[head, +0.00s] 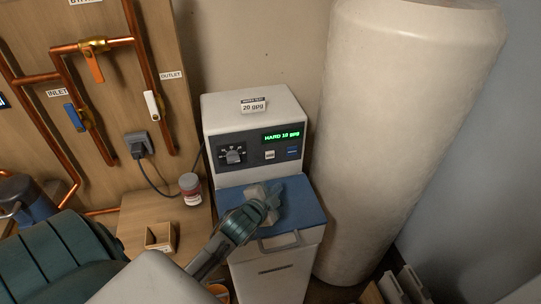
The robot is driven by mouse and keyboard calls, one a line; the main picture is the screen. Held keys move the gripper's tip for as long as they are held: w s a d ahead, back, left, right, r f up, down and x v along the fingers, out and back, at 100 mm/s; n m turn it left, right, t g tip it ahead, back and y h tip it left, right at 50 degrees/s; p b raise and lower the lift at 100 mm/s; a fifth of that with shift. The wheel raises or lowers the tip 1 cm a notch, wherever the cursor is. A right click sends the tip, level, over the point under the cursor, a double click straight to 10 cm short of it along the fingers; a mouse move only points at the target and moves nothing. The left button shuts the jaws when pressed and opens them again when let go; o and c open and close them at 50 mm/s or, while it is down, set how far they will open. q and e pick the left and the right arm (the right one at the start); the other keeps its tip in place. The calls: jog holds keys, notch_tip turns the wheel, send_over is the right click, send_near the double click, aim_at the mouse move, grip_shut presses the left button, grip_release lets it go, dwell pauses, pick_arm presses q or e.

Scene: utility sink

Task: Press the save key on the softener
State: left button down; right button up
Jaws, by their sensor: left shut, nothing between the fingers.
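The softener (271,267) is a pale cabinet with a blue lid and a dark control panel (251,144). Its green display (282,136) reads "HARD" with a gpg value, possibly 10. Below the display are a whitish key (269,155) and a blue key (292,152). Their labels are too small to read, so I cannot tell which is save. A dial (233,155) is at the panel's left. My left gripper (274,194) is shut and empty over the blue lid, below and apart from the keys. My right gripper is not in view.
A card reading "20 gpg" (253,105) is on top of the softener. A tall pale tank (397,130) stands close on the right. A small jar (190,188) and an open wooden box (161,238) are at left, below copper pipes with valves.

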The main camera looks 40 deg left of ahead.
aim_at(270, 155)
pick_arm(q)
jog(key=shift+w+a+r+m+t, duration=0.1)
jog(key=shift+w+r+m+t, duration=0.35)
jog(key=shift+w, duration=0.2)
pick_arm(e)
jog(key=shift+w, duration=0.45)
pick_arm(q)
jog(key=shift+w+a, duration=0.1)
jog(key=shift+w+a, duration=0.15)
jog(key=shift+a, duration=0.05)
jog(key=shift+w+a+b, duration=0.4)
jog(key=shift+w+a, duration=0.9)
jog(key=shift+a, duration=0.25)
jog(key=shift+w+a+b, duration=0.4)
jog(key=shift+w+a, duration=0.9)
jog(key=shift+a, duration=0.2)
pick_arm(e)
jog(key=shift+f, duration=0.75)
pick_arm(q)
jog(key=shift+r, duration=0.1)
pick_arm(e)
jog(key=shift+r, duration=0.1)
pick_arm(q)
jog(key=shift+w+a, duration=0.3)
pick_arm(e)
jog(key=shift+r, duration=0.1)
